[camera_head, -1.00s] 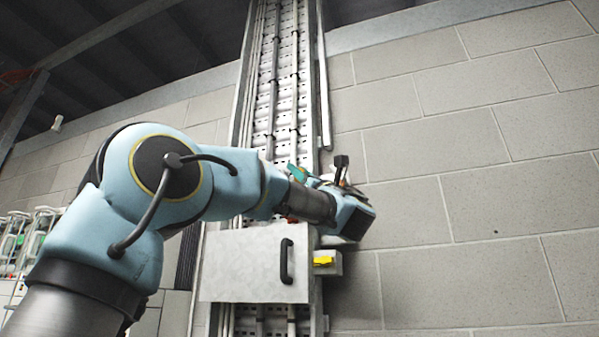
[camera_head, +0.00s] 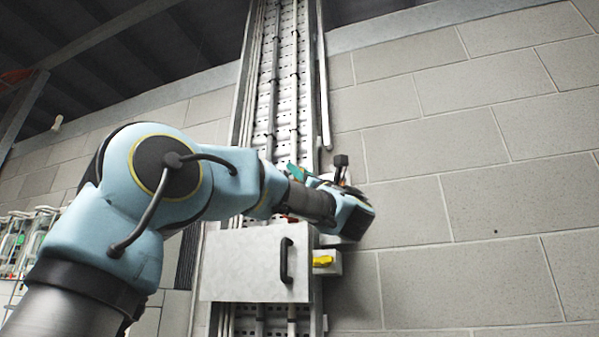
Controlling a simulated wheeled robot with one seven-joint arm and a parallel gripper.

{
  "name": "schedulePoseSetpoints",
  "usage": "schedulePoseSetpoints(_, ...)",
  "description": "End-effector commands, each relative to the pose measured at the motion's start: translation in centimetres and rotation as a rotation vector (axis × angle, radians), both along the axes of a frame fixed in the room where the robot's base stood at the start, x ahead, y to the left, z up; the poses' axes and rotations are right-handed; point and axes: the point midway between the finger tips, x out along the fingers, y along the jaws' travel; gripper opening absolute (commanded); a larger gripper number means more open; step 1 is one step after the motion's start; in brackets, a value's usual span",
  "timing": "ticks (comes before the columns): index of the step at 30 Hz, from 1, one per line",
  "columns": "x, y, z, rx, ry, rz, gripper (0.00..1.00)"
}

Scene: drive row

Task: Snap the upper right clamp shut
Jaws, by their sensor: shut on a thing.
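My gripper (camera_head: 350,212) is at the end of my blue arm, in front of the ladder-like cable tray and just above the grey box. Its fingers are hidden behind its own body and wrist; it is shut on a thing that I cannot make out. A small teal piece (camera_head: 298,173) shows just above my wrist, against the tray. A dark block on a thin stem (camera_head: 341,162) sticks up by the gripper. I cannot pick out the upper right clamp for sure; my wrist and gripper cover that part of the tray.
The grey box (camera_head: 245,265) with a black handle (camera_head: 286,260) sits on the cable tray (camera_head: 290,60), close below my wrist. A yellow knob (camera_head: 323,261) is on its right side. The block wall (camera_head: 470,190) to the right is bare. White equipment (camera_head: 20,240) stands far left.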

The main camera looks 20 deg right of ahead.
Motion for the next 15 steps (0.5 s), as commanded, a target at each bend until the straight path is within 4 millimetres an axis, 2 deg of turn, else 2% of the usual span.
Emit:
schedulePoseSetpoints(8, 0.2, 0.9, -0.6, -0.001, -0.003, -0.059, 0.00)
schedulePoseSetpoints(15, 1.0, 2.3, -1.1, -0.002, -0.004, -0.187, 0.00)
